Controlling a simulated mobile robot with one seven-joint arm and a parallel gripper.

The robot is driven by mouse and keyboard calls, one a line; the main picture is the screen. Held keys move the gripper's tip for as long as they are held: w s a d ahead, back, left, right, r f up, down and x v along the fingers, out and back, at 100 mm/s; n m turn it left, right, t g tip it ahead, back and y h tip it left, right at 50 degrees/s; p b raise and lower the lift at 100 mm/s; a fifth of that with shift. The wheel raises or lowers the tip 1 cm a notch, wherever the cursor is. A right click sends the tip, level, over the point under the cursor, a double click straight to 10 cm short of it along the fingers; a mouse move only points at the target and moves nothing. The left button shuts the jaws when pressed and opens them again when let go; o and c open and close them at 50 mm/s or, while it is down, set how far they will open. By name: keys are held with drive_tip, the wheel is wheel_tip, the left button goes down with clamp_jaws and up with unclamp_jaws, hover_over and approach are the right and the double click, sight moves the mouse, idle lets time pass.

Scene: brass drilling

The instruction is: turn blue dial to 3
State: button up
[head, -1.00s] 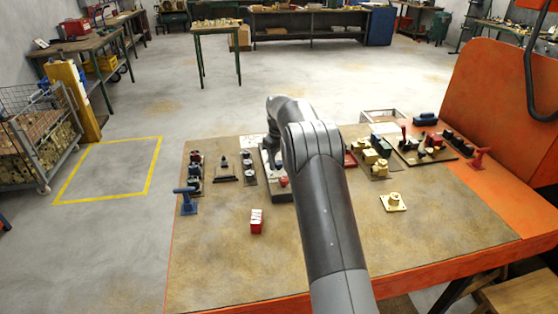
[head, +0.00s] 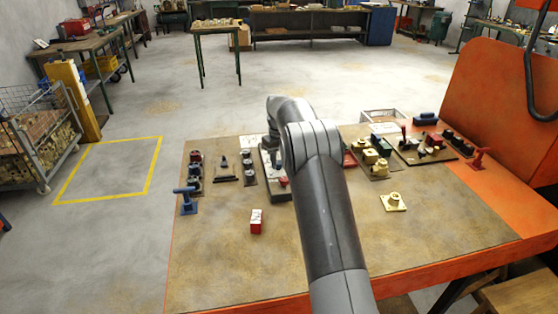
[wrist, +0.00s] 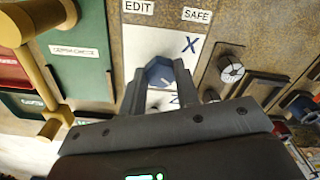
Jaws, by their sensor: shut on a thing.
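In the wrist view the blue dial (wrist: 158,72) stands on a white panel (wrist: 150,42) marked with a large X and Z. My gripper (wrist: 160,76) has one finger on each side of the dial and is shut on it. The dial's scale marks and pointer cannot be read, and the Z is partly covered by a finger. In the head view my arm hides the dial and the fingertips.
Labels EDIT (wrist: 138,6) and SAFE (wrist: 196,15) are above the panel. A black knob with a pale cap (wrist: 230,70) is to its right. A brass handle (wrist: 42,75) is to its left. A red block (head: 256,221) and a blue-handled lever (head: 186,200) are on the bench.

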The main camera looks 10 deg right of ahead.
drive_tip(key=m, duration=0.8)
drive_tip(key=shift+a, duration=0.1)
drive_tip(key=m, duration=0.4)
drive_tip(key=shift+m, duration=2.1)
drive_tip(key=shift+w, duration=0.1)
drive_tip(key=o, duration=1)
drive_tip(key=shift+r, duration=0.1)
